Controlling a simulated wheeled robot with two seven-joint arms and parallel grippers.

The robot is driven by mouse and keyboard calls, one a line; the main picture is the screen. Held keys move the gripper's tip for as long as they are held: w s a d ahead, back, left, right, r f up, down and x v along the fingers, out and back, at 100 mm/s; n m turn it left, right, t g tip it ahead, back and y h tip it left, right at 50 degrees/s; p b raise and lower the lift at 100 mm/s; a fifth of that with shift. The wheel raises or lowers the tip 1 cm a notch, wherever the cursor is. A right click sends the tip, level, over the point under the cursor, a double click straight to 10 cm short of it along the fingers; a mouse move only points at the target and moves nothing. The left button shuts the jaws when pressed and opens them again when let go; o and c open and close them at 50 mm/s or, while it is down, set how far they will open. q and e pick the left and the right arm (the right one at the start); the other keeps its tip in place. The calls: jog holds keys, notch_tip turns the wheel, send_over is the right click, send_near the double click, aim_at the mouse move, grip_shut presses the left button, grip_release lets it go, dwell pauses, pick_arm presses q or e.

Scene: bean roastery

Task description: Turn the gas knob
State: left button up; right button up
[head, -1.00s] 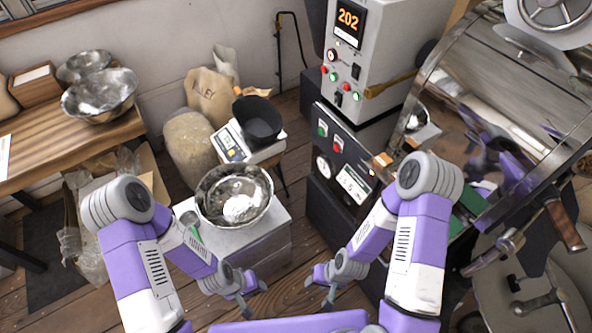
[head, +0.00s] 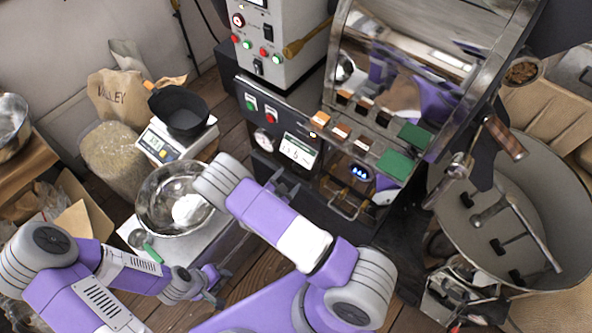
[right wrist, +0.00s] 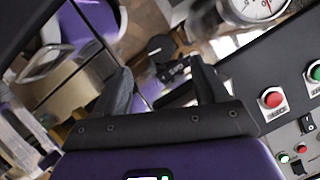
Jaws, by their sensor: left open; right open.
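My left gripper (head: 216,285) is open and empty, low beside the white stand.
A metal bowl (head: 160,205) stands on the white stand below the scale (head: 170,140) with its black pan. The grey control box (head: 285,35) rises behind the panel. The round cooling tray (head: 535,215) and the trier handle (head: 503,139) lie to the right.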

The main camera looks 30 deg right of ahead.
aim_at(297, 169)
jog(key=b+x, duration=0.1)
jog(key=x, duration=0.6)
jog(key=shift+w+d+b, duration=0.15)
jog(key=shift+d+b, duration=0.05)
jog(key=shift+b, duration=0.1)
jog(key=shift+r, duration=0.1)
jog(key=shift+c, duration=0.5)
jog(key=c, duration=1)
